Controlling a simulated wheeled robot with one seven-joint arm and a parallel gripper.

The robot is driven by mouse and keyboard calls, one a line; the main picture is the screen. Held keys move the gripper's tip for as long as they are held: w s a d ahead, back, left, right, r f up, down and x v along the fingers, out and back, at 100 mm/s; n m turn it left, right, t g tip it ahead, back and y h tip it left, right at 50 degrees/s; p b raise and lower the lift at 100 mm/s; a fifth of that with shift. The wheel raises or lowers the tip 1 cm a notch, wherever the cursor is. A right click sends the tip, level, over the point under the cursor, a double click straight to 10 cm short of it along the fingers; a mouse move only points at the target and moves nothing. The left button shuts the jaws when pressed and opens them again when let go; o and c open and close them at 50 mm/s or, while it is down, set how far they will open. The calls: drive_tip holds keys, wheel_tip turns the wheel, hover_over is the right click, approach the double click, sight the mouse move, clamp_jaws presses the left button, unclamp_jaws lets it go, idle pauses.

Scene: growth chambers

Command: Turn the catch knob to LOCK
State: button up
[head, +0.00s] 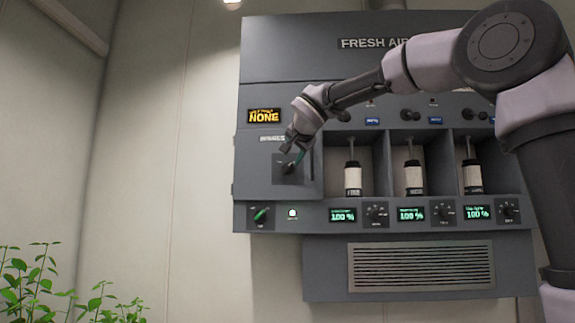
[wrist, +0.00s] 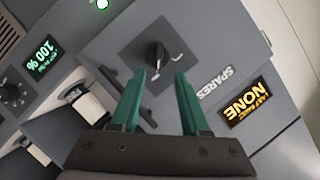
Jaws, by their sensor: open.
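The catch knob (wrist: 157,55) is a small black knob on a dark square plate (wrist: 135,42) on the SPARES door (head: 250,165). In the head view the knob (head: 287,168) is partly covered by my gripper. Small white marks beside it are too small to read. My gripper (wrist: 160,73) has green fingers, which are open and apart. In the wrist view the knob appears just beyond the gap between the fingertips, with nothing held; I cannot tell how far off it is. In the head view my gripper (head: 296,158) is in front of the door.
An amber NONE display (head: 264,116) sits above the door. A green switch (head: 260,215) and a lit white lamp (head: 292,213) are below it. Bays with canisters (head: 353,178) stand to the right. Leafy plants (head: 35,280) are at lower left.

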sight(289, 166)
drive_tip(key=x, duration=0.6)
drive_tip(key=shift+w+f, duration=0.15)
drive_tip(key=shift+w, duration=0.2)
clamp_jaws()
